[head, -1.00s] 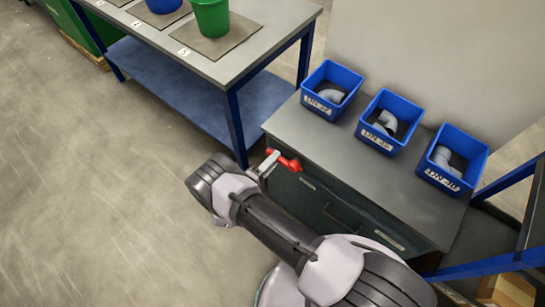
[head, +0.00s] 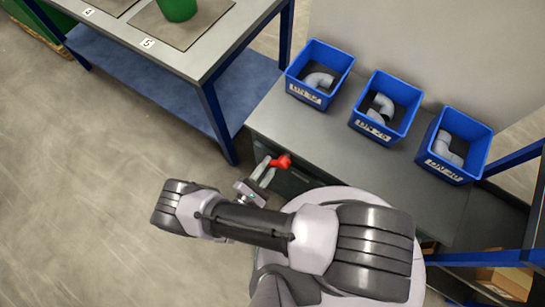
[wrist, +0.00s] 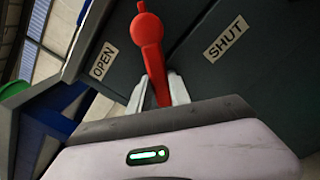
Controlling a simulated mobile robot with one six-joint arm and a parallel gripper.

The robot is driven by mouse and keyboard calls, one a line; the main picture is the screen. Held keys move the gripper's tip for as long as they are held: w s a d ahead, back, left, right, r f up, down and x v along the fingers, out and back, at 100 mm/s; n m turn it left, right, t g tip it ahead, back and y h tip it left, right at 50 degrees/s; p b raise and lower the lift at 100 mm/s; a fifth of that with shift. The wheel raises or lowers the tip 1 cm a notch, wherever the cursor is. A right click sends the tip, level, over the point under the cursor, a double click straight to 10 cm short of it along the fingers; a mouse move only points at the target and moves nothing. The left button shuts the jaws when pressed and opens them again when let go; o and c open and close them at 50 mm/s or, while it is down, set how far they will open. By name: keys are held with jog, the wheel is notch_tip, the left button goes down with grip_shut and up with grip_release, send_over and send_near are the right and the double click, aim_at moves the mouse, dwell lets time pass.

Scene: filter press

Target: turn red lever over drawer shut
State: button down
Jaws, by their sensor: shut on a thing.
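The red lever (head: 283,161) sits at the left front edge of the grey-topped drawer cabinet (head: 262,119). In the wrist view the lever (wrist: 150,50) stands between an OPEN label (wrist: 103,61) on its left and a SHUT label (wrist: 226,38) on its right. My gripper (head: 267,172) is at the lever. In the wrist view the lever's lower part lies between the two pale fingers of my gripper (wrist: 158,92), which are shut on it. The drawer front is mostly hidden by my arm in the head view.
Three blue bins with grey pipe elbows, the left (head: 297,72), middle (head: 362,102) and right (head: 432,143), stand on the cabinet. A blue-legged table (head: 195,58) with a green bucket (head: 177,9) is at the upper left. The floor at left is clear.

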jog(key=shift+s+d+f+n, duration=0.25)
jog(key=shift+s+d+n, duration=0.25)
jog(key=shift+n, duration=0.75)
jog(key=shift+s+d+f+n, duration=0.35)
jog(key=shift+d+n, duration=0.2)
jog(key=shift+n, duration=0.75)
jog(key=shift+s+d+f+n, duration=0.2)
jog(key=shift+s+d+n, duration=0.3)
jog(key=shift+n, duration=0.75)
jog(key=shift+d, duration=0.15)
jog(key=c, duration=1.2)
grip_release()
jog(key=v, duration=1.7)
jog(key=shift+s+p, duration=0.2)
jog(key=shift+p, duration=0.1)
